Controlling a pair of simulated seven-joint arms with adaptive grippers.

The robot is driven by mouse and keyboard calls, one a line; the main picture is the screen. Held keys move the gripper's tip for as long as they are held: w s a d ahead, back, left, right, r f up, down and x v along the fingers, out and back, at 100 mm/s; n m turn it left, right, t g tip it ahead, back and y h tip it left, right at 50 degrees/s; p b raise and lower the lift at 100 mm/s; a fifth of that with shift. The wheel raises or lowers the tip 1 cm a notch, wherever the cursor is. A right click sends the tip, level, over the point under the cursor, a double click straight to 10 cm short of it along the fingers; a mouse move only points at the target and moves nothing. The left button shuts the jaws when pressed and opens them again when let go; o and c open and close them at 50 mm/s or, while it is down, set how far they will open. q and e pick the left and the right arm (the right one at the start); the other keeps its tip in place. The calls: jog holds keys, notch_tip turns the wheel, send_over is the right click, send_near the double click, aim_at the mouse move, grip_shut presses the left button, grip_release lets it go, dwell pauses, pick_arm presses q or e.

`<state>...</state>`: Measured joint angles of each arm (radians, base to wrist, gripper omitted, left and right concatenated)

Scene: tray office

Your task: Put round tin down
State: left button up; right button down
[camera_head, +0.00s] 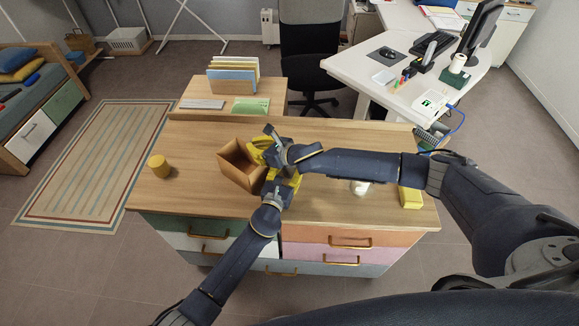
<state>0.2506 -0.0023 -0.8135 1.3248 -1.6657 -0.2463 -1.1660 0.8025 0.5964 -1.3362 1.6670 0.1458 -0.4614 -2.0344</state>
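A round yellow tin (158,167) stands upright on the left part of the wooden desk, apart from both grippers. An open brown box (236,166) sits tilted or angled near the desk's middle. My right gripper (257,151), with yellow parts, is at the box's upper right rim, well to the right of the tin. My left gripper (289,179) is just below it, to the right of the box. The two grippers are close together and overlap in view, so their fingertips and anything between them are hard to make out.
A yellow block (410,198) and a small white item (360,187) lie on the desk's right side, partly behind my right arm. A lower table behind holds a file rack (233,82). The desk (195,190) is clear between the tin and the box.

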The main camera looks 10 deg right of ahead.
pick_arm(q)
jog(key=shift+f, duration=0.1)
jog(key=o, duration=1.3)
jog(key=v, duration=1.1)
jog(key=shift+o, duration=0.8)
jog(key=shift+s+a, duration=0.3)
jog(key=shift+s, duration=0.15)
